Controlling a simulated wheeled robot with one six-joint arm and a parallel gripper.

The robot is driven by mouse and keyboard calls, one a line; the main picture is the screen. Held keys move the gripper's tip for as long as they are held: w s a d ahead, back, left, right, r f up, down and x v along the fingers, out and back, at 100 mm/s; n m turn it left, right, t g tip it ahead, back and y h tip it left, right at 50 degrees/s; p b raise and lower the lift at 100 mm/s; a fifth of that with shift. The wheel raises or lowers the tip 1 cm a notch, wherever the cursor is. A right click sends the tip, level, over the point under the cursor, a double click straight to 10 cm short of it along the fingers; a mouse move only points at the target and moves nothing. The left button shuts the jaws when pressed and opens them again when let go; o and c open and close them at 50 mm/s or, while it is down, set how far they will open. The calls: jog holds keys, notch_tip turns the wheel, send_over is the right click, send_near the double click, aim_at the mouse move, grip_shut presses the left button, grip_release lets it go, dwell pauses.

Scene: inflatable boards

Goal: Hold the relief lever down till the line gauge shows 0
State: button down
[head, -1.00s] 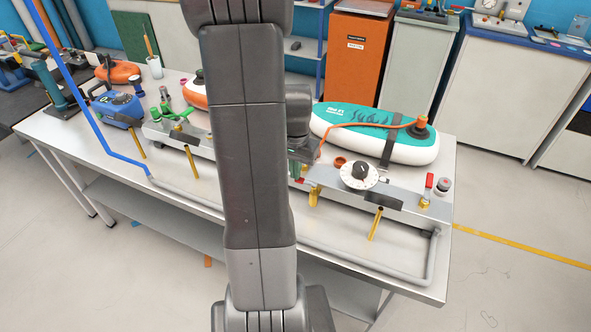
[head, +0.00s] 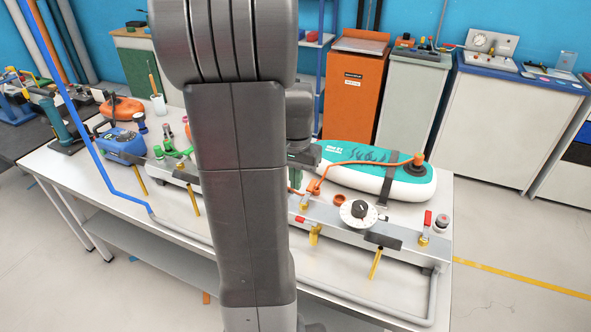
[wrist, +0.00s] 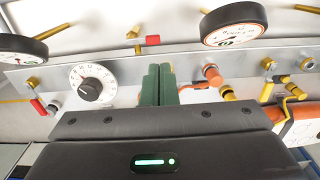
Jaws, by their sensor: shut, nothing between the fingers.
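My gripper (wrist: 158,85) is shut and empty, its two green fingers together over the metal manifold (wrist: 195,72). In the head view my arm hides most of it. A red-tipped lever (wrist: 152,41) on a brass fitting is just beyond the fingertips, apart from them; it also shows in the head view (head: 300,219). Another red handle (wrist: 38,107) stands past the white dial. I cannot tell from labels which is the relief lever. One round gauge (wrist: 233,25) is seen obliquely and its reading is illegible. Another gauge (wrist: 20,45) is cut by the frame edge.
A white dial with a black knob (head: 359,212) sits on the manifold. A teal and white inflatable board (head: 375,172) lies behind it, with an orange hose. A blue pump (head: 122,143) stands at the bench's left. Grey pipe runs along the front edge.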

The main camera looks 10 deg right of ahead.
jog(key=shift+r, duration=1.6)
